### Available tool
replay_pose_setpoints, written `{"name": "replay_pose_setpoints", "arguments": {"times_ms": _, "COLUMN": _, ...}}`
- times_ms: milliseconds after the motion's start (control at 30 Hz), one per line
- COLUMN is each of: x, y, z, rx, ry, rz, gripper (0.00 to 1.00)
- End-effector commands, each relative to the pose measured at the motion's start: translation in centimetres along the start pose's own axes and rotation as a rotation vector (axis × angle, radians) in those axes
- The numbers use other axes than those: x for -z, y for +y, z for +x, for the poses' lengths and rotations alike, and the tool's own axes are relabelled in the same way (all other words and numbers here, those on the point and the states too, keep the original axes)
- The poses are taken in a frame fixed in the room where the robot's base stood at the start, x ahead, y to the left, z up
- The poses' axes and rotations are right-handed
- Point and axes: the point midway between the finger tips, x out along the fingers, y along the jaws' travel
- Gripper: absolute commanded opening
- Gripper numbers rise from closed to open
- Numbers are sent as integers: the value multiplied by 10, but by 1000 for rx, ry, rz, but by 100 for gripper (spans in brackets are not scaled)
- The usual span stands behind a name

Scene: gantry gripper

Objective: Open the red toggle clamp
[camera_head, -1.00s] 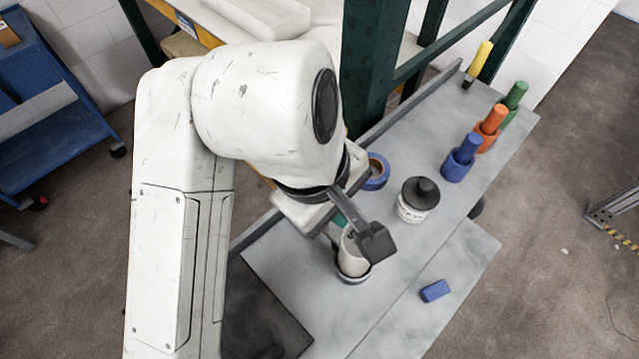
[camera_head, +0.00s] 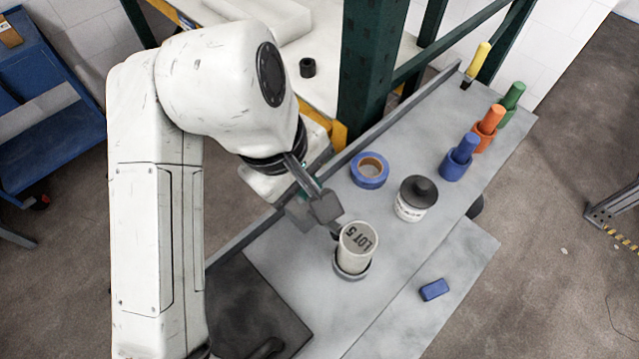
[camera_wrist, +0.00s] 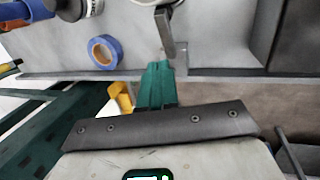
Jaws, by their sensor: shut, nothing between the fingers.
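I cannot make out a red toggle clamp in either view. My gripper (camera_wrist: 158,68) shows in the wrist view as green fingers, closed together with nothing between them. They point toward the edge strip of the grey bench (camera_head: 300,285). In the head view my wrist hangs over the bench's left edge, left of the white LOT 5 cup (camera_head: 357,240), and its dark parts mostly hide the fingers. A dark grey handle-like piece (camera_wrist: 168,35) is ahead of the fingers in the wrist view, by the cup.
A green post (camera_head: 368,70) rises behind. A dark mat (camera_head: 250,305) lies front left.

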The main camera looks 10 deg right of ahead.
Motion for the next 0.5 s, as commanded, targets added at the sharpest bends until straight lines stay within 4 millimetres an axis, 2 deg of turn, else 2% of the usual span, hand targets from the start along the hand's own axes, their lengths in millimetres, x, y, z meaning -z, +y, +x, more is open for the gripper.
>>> {"name": "replay_pose_setpoints", "arguments": {"times_ms": 33, "x": 2, "y": 5, "z": 2, "rx": 1, "ry": -3, "rz": 11, "gripper": 0}}
{"name": "replay_pose_setpoints", "arguments": {"times_ms": 400, "x": 24, "y": 5, "z": 4, "rx": 0, "ry": -4, "rz": 11, "gripper": 0}}
{"name": "replay_pose_setpoints", "arguments": {"times_ms": 500, "x": 23, "y": 5, "z": 2, "rx": 0, "ry": -4, "rz": 11, "gripper": 0}}
